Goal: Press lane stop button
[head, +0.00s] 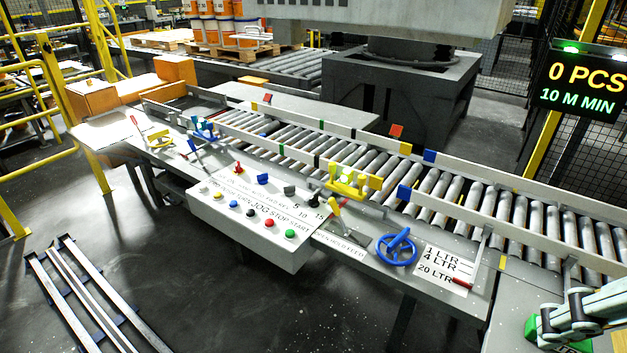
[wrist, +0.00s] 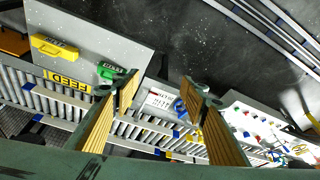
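A white control panel (head: 225,215) on the front of the conveyor bench carries a row of buttons. The red button (head: 270,223) sits between a black button (head: 251,213) and a green button (head: 290,233), below lettering that includes JOG, STOP and START. In the wrist view the panel (wrist: 255,125) is small, at the right, beyond my right-hand finger. My gripper (wrist: 160,95) is open and empty, its two tan-padded fingers wide apart. In the head view part of my gripper or wrist shows at the bottom right, well away from the panel.
A blue handwheel (head: 397,247), a yellow clamp-like fixture (head: 347,182) and small levers stand near the panel. The roller conveyor (head: 440,185) with rails runs behind. Floor before the panel is clear.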

